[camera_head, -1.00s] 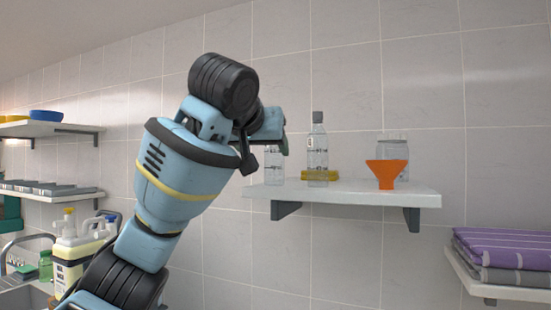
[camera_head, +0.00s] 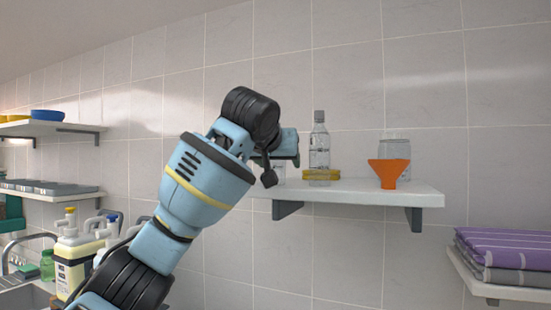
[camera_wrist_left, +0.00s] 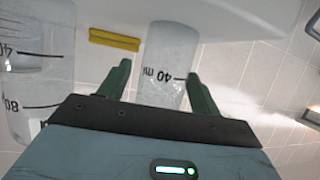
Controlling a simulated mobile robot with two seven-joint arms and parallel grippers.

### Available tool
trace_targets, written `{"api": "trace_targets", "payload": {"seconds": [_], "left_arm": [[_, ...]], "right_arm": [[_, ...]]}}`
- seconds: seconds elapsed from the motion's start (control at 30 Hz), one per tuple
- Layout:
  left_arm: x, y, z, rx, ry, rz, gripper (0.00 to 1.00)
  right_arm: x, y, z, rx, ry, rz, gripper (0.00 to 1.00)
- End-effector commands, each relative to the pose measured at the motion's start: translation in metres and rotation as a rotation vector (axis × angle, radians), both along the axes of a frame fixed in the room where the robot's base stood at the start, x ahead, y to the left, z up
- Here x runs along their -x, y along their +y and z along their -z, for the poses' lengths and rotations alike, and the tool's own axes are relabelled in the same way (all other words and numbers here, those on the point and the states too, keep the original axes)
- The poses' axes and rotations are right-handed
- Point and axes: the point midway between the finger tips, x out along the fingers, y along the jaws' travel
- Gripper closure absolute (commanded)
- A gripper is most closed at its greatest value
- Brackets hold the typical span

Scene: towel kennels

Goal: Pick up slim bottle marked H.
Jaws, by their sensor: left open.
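A slim clear bottle with a grey cap (camera_head: 319,150) stands upright on the white wall shelf (camera_head: 370,193) in the head view. A second clear container (camera_head: 280,174) stands to its left, mostly hidden by my left gripper (camera_head: 296,161). I cannot read an H on either. In the left wrist view, the left gripper's dark green fingers (camera_wrist_left: 159,72) are open. A clear container with a "40 ml" mark (camera_wrist_left: 162,62) shows between them, with gaps on both sides. A larger-looking clear container (camera_wrist_left: 38,65) with 40 and 80 marks is at the left. My right gripper is out of view.
A yellow block (camera_head: 334,174) lies by the capped bottle and also shows in the wrist view (camera_wrist_left: 114,40). An orange funnel (camera_head: 388,172) stands right, before a clear jar (camera_head: 396,147). Folded towels (camera_head: 505,250) lie on a lower right shelf.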

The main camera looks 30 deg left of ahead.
Motion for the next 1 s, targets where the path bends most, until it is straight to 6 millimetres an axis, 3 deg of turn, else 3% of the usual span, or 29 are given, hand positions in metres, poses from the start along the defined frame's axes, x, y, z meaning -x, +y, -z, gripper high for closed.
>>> {"api": "trace_targets", "payload": {"seconds": [0.13, 0.5, 1.0], "left_arm": [[0.0, 0.0, 0.0, 0.0, 0.0, 0.0, 0.37], [0.0, 0.0, 0.0, 0.0, 0.0, 0.0, 0.84], [0.0, 0.0, -0.013, 0.001, -0.001, 0.001, 0.84]], "right_arm": [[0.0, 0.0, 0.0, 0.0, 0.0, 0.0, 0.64], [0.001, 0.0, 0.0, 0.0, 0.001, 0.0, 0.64], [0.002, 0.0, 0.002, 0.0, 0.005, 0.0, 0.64]]}}
